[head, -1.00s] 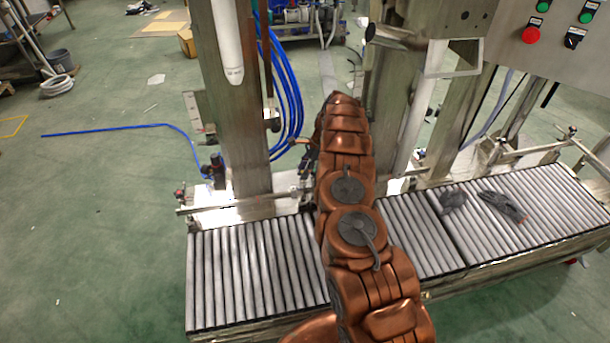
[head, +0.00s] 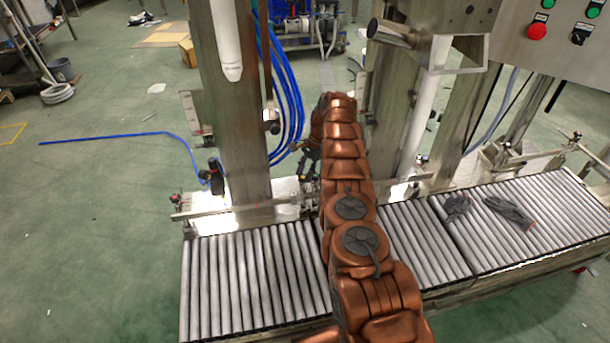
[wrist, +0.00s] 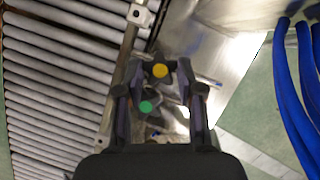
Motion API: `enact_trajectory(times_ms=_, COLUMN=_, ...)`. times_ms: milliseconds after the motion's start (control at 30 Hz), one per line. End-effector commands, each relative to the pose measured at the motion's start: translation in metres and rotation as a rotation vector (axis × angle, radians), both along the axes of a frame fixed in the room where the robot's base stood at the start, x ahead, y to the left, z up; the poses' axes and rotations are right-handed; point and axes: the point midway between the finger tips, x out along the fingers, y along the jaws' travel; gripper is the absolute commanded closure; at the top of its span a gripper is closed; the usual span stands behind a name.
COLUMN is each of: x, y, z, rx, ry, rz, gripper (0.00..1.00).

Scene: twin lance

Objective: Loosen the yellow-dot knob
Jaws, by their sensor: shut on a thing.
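In the wrist view the yellow-dot knob (wrist: 160,71) is a dark knob with a round yellow dot on its top. It sits between the far ends of the fingers of my gripper (wrist: 161,75), which is shut on it. A green-dot knob (wrist: 146,107) shows nearer the palm, also between the two fingers and close to the left one. In the head view my copper arm covers most of this spot. Only part of my dark gripper (head: 308,160) shows left of the arm, and neither knob can be made out there.
The roller conveyor (head: 250,280) runs below, with dark gloves (head: 508,210) on its right part. A metal post (head: 232,110) and blue hoses (head: 288,100) stand close left of my arm. A metal rail (wrist: 130,60) runs left of my gripper in the wrist view.

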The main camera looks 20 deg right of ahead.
Motion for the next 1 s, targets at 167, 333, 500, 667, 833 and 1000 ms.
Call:
enact_trajectory(times_ms=167, x=-0.0005, y=0.0001, z=-0.0025, rx=0.000, ry=0.003, rz=0.025, gripper=0.98)
enact_trajectory(times_ms=333, x=-0.0008, y=0.0002, z=-0.0017, rx=0.001, ry=0.004, rz=0.039, gripper=0.98)
enact_trajectory(times_ms=500, x=-0.0008, y=0.0005, z=-0.0013, rx=0.002, ry=0.004, rz=0.045, gripper=0.98)
enact_trajectory(times_ms=667, x=-0.0008, y=0.0007, z=-0.0012, rx=0.002, ry=0.005, rz=0.045, gripper=0.98)
enact_trajectory(times_ms=833, x=-0.0010, y=0.0008, z=-0.0012, rx=0.002, ry=0.005, rz=0.045, gripper=0.98)
enact_trajectory(times_ms=1000, x=-0.0006, y=0.0006, z=-0.0009, rx=0.001, ry=0.004, rz=0.045, gripper=0.46)
